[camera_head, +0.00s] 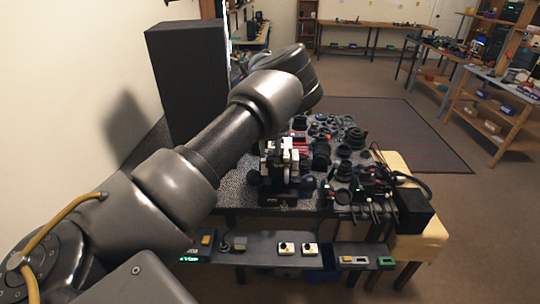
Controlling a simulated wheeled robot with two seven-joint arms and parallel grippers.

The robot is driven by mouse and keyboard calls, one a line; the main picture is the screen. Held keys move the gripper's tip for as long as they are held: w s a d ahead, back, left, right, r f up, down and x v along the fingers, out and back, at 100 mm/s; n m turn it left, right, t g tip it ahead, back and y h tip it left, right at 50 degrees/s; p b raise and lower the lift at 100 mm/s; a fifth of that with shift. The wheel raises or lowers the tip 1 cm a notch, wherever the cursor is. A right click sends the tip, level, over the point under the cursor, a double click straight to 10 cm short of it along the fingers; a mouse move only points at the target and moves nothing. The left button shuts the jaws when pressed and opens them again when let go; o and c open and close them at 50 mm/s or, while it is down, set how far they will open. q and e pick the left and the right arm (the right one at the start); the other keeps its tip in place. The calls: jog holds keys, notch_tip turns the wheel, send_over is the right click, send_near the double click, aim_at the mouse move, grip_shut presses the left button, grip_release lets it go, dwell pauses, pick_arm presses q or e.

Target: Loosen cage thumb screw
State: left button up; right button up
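My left arm reaches in from the left over the bench, and its bent part hides some of the bench behind it. My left gripper (283,160) appears as a small white and dark shape below the arm, at the near middle of the bench. It is among dark parts, and its fingers are too small to tell open from shut. Dark lens and camera parts (321,153) stand close to its right. The cage and its thumb screw cannot be told apart from the clutter here. My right gripper is out of view.
The speckled bench top (240,178) is crowded with dark lens parts. A cabled dark device (372,182) and black box (414,210) stand at the right. A lower shelf (262,255) in front holds small switch boxes. A tall black panel (185,80) stands behind my arm.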

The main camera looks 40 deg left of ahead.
aim_at(270, 157)
pick_arm(q)
notch_tip(270, 157, up, 9)
jog(key=b, duration=0.1)
jog(key=shift+f, duration=0.1)
dwell(0.5)
